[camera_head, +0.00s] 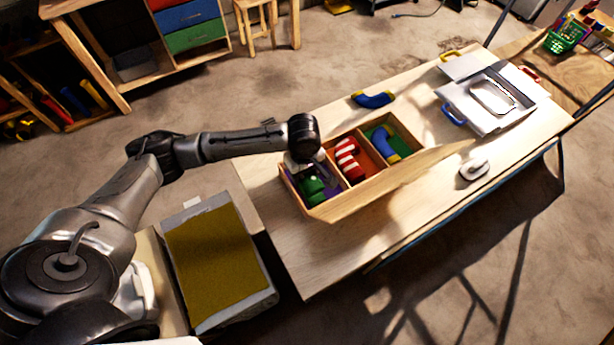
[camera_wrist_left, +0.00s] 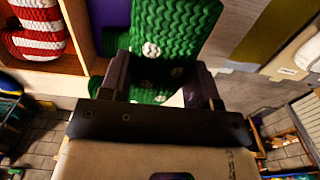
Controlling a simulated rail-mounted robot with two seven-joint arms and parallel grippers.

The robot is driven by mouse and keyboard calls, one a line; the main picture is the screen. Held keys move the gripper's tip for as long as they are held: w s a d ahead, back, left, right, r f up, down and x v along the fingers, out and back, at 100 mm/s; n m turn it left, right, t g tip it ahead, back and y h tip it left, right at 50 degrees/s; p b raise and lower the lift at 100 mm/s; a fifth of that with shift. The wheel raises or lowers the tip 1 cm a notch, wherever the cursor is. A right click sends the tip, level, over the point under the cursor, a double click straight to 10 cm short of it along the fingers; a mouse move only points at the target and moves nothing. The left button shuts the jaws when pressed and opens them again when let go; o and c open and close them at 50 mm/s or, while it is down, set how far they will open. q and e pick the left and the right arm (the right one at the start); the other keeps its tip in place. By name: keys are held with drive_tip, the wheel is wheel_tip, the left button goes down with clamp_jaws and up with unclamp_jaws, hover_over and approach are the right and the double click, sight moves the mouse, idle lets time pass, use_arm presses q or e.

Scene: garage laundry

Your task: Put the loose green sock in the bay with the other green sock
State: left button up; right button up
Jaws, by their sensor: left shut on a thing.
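The divided wooden tray (camera_head: 358,193) has three bays. The left bay has a purple floor, and green knit (camera_head: 312,188) shows in it below my left gripper (camera_head: 304,164). In the left wrist view, the fingers of my left gripper (camera_wrist_left: 160,80) are shut on a green sock (camera_wrist_left: 172,28) with white dots. More green knit shows at its left beside the wooden divider, perhaps the other green sock (camera_wrist_left: 114,40); the two are hard to tell apart. The purple floor (camera_wrist_left: 108,12) shows beside the held sock. My right gripper is not in view.
A red-and-white striped sock (camera_head: 348,161) lies in the middle bay and a blue sock (camera_head: 383,146) in the right bay. Another blue sock (camera_head: 373,100) lies on the table behind the tray. A white-grey case (camera_head: 487,101) and a small pale object (camera_head: 474,170) stand to the right.

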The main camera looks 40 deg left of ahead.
sight(307, 178)
use_arm(q)
drive_tip(key=shift+w+a+f, duration=0.1)
drive_tip(key=shift+w+f, duration=0.35)
drive_tip(key=shift+w, duration=0.25)
drive_tip(key=shift+f+b, duration=0.4)
drive_tip(key=shift+f, duration=1.55)
drive_tip(key=shift+f+p, duration=0.3)
drive_tip(key=shift+f, duration=0.3)
drive_tip(key=o, duration=0.9)
